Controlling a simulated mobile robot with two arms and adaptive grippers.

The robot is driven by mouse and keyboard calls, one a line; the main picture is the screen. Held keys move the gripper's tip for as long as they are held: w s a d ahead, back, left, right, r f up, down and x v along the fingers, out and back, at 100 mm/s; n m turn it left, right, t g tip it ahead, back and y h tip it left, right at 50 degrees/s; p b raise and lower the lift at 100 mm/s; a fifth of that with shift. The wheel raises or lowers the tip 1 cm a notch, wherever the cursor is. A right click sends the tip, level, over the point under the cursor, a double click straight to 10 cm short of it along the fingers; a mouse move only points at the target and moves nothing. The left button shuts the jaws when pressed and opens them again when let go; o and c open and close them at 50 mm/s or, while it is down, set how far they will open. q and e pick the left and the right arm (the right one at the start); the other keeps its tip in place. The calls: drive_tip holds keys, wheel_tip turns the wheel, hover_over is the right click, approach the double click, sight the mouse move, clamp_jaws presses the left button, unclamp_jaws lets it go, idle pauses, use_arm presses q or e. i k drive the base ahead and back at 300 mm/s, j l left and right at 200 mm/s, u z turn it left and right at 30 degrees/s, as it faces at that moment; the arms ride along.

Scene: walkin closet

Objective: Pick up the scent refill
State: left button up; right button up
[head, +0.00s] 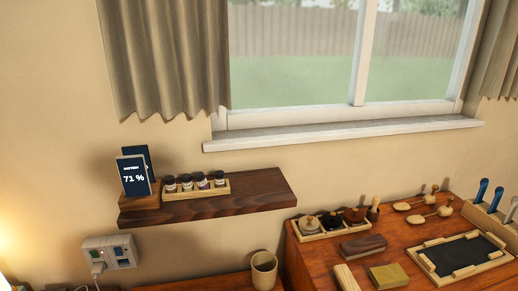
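Several small bottles (202,181) with dark caps and pale labels stand upright in a row in a light wooden tray (224,190). They look like scent refills, but the labels are too small to read. The tray sits on a dark wooden wall shelf (262,192), right of a device with a screen reading 71 % (134,177). Neither of my grippers is in view.
The right half of the shelf is clear. Below right, a wooden dresser top (403,236) holds a tray of round containers (310,225), brushes, blocks and a dark-lined tray (462,252). A beige cup (264,270) stands below the shelf. A window sill (340,132) juts out above.

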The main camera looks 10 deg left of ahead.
sight(186, 179)
drive_tip(key=u, duration=1.1)
